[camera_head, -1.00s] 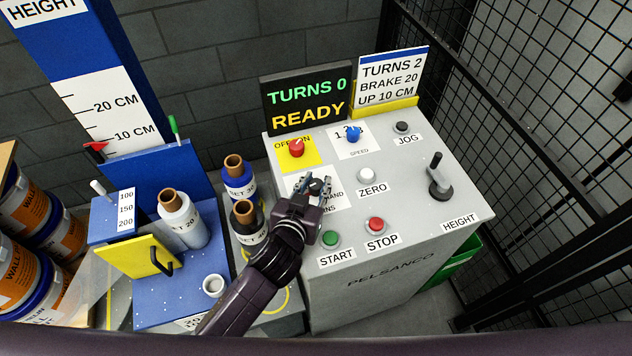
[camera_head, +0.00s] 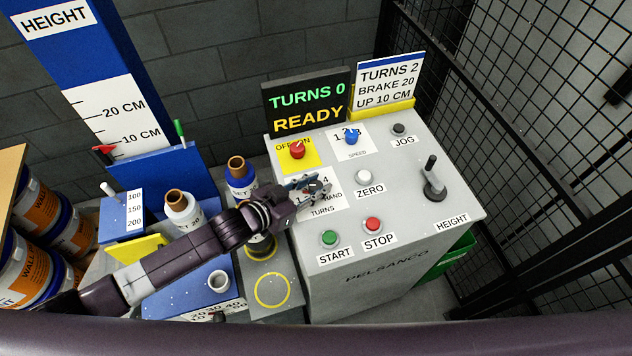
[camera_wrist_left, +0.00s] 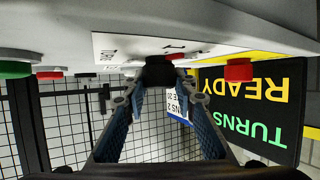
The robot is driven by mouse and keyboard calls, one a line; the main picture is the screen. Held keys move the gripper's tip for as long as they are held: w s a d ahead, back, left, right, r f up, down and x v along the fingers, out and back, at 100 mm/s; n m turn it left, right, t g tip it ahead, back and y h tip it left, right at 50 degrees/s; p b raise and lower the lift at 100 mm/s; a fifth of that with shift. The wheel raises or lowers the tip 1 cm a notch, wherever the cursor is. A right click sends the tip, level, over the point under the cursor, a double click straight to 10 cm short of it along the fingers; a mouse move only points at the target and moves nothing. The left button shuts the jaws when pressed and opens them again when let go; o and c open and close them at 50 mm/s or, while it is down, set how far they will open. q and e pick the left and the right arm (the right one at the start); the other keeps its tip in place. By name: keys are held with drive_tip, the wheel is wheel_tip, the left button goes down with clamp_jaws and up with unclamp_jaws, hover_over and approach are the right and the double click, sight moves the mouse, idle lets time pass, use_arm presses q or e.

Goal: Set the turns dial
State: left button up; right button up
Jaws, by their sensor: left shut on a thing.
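The turns dial (camera_head: 317,186) is a dark knob on a white label marked TURNS and HAND, on the grey control panel (camera_head: 430,240). My left gripper (camera_head: 311,188) reaches it from the left and is shut on it, partly hiding the knob and its numbers. In the left wrist view the black dial (camera_wrist_left: 160,72) sits between the tips of the two fingers (camera_wrist_left: 161,92). I cannot read the dial's setting. The display (camera_head: 307,106) reads TURNS 0 READY. The card (camera_head: 388,80) reads TURNS 2, BRAKE 20, UP 10 CM. My right gripper is not in view.
Near the dial are a red off/on knob (camera_head: 297,150), blue speed knob (camera_head: 351,138), white zero button (camera_head: 364,176), green start button (camera_head: 329,238) and red stop button (camera_head: 373,224). A height lever (camera_head: 432,180) stands at right. Brown-topped cylinders stand left, by my arm.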

use_arm(q)
drive_tip(key=shift+w+a+m+g+h+b, duration=0.1)
drive_tip(key=shift+w+m+g+h+b, duration=0.1)
drive_tip(key=shift+m+g+h+b, duration=1.1)
drive_tip(key=shift+m+g+b, duration=0.05)
drive_tip(key=shift+m+g, duration=0.5)
drive_tip(key=shift+s+r+m+h, duration=0.1)
drive_tip(key=shift+m+h, duration=0.2)
drive_tip(key=shift+m, duration=0.05)
drive_tip(key=o, duration=1.2)
drive_tip(key=shift+s+g, duration=0.1)
drive_tip(key=shift+g, duration=0.15)
drive_tip(key=v, duration=1.2)
